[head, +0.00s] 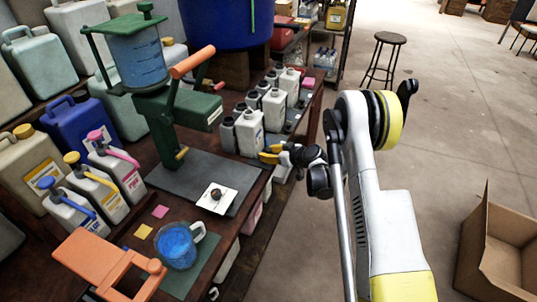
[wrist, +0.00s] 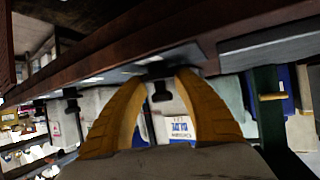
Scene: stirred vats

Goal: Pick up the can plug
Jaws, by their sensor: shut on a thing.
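My gripper (head: 269,153) has yellow fingers and is beside the front white can of the row, at the right edge of the bench. In the wrist view the fingers (wrist: 160,78) curve in from both sides and are shut on a small dark piece, the can plug (wrist: 157,70). In the head view the fingers mostly hide the plug. Several white cans with dark caps (head: 249,130) stand in a row just left of and behind my gripper.
A green press (head: 178,115) stands on a grey plate left of the cans.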

